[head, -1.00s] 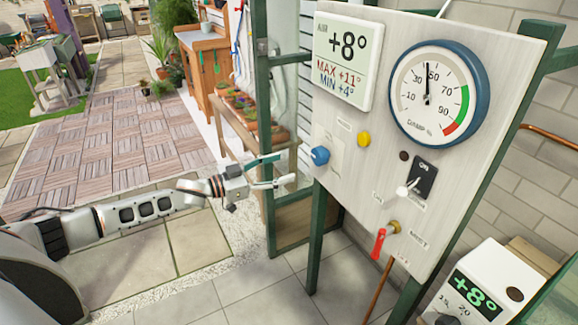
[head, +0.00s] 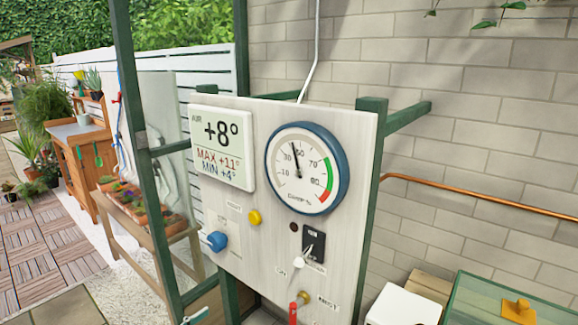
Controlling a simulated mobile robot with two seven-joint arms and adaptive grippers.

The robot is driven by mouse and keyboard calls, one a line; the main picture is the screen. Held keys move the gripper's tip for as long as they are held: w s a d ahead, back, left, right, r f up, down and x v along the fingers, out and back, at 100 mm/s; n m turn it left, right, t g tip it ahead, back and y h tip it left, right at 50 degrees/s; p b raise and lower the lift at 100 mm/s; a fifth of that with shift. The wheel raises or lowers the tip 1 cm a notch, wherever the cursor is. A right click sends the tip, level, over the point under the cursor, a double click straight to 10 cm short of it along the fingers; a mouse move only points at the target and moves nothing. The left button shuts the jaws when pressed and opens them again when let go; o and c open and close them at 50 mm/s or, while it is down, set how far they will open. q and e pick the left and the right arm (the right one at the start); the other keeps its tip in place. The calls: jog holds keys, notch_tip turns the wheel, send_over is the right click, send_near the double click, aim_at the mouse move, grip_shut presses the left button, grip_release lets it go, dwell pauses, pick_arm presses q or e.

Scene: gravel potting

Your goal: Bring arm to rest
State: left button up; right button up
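Only a small teal and pale tip of my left gripper (head: 195,315) shows at the bottom edge of the head view. It is below the control board (head: 345,160) and left of its red-handled valve. The rest of that arm is out of frame, and I cannot tell whether the gripper is open or shut. My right gripper is not in view.
The board carries a +8° display (head: 222,148), a round dial (head: 306,168), a blue knob (head: 216,241), a yellow button (head: 255,217), a switch (head: 313,244) and a red valve handle (head: 293,312). Potted plants stand on a bench (head: 130,238) at left. A green frame post (head: 150,180) stands nearby.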

pick_arm(q)
jog(key=s+a+f+n+g+y, duration=0.1)
jog(key=s+f+y, duration=0.3)
jog(key=s+f, duration=0.5)
jog(key=s+a+f+n+g+y, duration=0.1)
jog(key=s+f, duration=0.7)
jog(key=s, duration=0.8)
jog(key=n+g+y, duration=0.1)
jog(key=n+y, duration=0.1)
jog(key=shift+s+f+g+y, duration=0.3)
jog(key=shift+s+f+y, duration=0.05)
jog(key=shift+f+y, duration=0.05)
